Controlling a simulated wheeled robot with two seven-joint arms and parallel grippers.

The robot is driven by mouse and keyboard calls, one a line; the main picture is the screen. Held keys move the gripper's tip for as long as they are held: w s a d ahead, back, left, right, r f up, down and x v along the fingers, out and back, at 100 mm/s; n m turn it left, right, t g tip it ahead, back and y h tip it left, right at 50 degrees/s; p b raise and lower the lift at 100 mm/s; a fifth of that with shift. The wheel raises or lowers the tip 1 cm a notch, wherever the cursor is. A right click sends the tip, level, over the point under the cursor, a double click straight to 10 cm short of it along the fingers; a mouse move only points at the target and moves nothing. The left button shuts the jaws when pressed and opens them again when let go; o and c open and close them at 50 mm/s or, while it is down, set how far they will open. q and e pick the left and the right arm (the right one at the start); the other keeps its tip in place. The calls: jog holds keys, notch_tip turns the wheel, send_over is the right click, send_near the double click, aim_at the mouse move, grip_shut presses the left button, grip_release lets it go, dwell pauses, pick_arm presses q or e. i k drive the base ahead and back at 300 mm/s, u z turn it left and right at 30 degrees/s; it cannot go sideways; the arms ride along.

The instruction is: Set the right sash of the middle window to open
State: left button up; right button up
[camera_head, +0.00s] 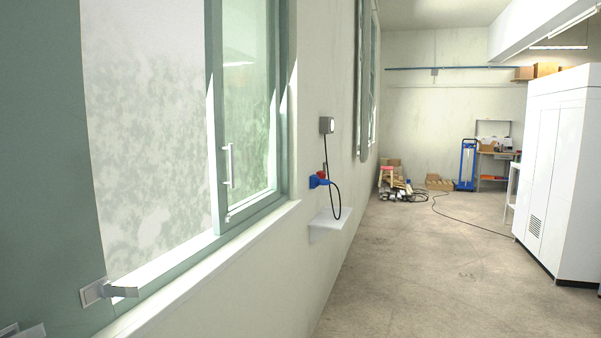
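A window with a grey-green frame (285,100) fills the left of the head view. Its right-hand sash (214,120) carries a white vertical bar handle (228,165). A pale pane area (145,120) with blurred greenery lies left of that sash; I cannot tell whether it is glazed. A metal lever handle (110,291) on a square plate sits low on the wide green panel (45,150) at the left. Neither of my grippers can be made out. Which of the windows this is cannot be told from this view.
Small grey parts (22,330) at the bottom left corner are too cut off to identify. A wall shelf (330,225) with a hanging cable (338,195) juts out beyond the window. A white cabinet (560,170) stands at the right.

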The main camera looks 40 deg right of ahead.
aim_at(223, 222)
jog(key=z, duration=2.6)
jog(key=i, duration=0.15)
jog(key=u, duration=1.75)
jog(key=i, duration=1.1)
jog(key=u, duration=0.75)
